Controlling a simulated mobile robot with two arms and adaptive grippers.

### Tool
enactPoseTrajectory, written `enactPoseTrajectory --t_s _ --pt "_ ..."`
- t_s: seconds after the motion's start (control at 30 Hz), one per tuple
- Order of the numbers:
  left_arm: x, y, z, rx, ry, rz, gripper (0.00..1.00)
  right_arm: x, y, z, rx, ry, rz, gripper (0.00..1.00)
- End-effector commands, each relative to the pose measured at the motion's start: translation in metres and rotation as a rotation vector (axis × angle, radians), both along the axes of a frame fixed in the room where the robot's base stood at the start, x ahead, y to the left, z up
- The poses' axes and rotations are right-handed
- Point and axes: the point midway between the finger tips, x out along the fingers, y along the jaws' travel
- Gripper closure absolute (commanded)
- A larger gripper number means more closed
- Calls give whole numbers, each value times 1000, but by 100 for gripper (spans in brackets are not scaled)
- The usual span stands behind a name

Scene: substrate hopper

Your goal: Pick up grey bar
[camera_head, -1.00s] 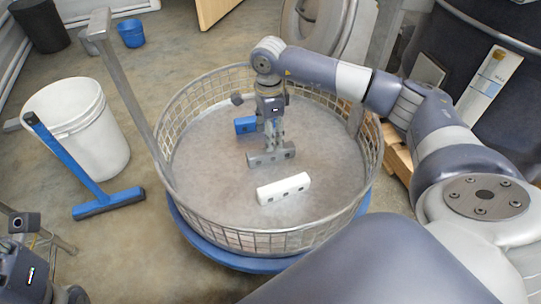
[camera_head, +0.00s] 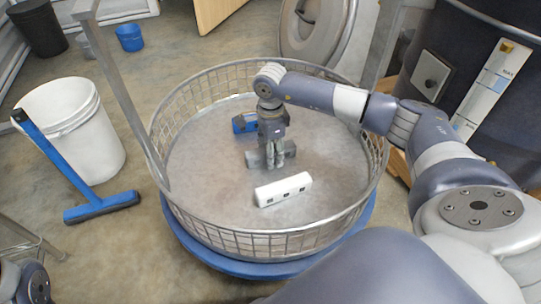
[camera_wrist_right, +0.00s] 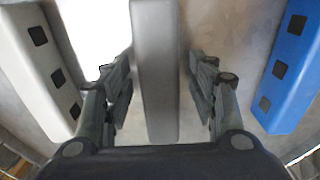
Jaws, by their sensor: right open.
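The grey bar (camera_head: 252,160) lies on the floor of the round wire-walled hopper. My right gripper (camera_head: 270,163) points down over its middle, which it partly hides. In the right wrist view the grey bar (camera_wrist_right: 156,70) runs between the two open fingers of my right gripper (camera_wrist_right: 160,88). A gap shows on each side of the bar. Part of my left arm shows at the lower left corner of the head view, but its gripper fingers are not seen.
A white bar (camera_head: 283,189) lies nearer in the hopper, and a blue bar (camera_head: 241,124) lies behind the grey one. The hopper's mesh wall (camera_head: 245,243) rings them. Bare floor shows around the bars. A white bucket (camera_head: 70,125) and blue squeegee (camera_head: 100,207) are outside, left.

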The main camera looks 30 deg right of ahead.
Motion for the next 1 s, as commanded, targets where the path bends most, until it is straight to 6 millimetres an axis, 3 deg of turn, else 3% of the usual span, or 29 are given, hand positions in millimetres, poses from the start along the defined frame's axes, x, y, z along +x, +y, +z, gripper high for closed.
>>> enactPoseTrajectory --t_s 0.07,0.1,0.3,0.67,0.73,1.0 --pt "0 0 0 0 0 0 60 0 0 0 0 0 0 47" --pt "0 0 0 0 0 0 60 0 0 0 0 0 0 51" --pt "0 0 0 0 0 0 60 0 0 0 0 0 0 97" --pt "-1 0 3 -1 -2 -1 60 0 0 5 1 -1 0 98" --pt "-1 0 7 -2 -4 -2 60 1 0 13 0 -2 0 98" --pt "11 2 -10 -5 103 -5 60 1 0 64 1 -3 0 98"
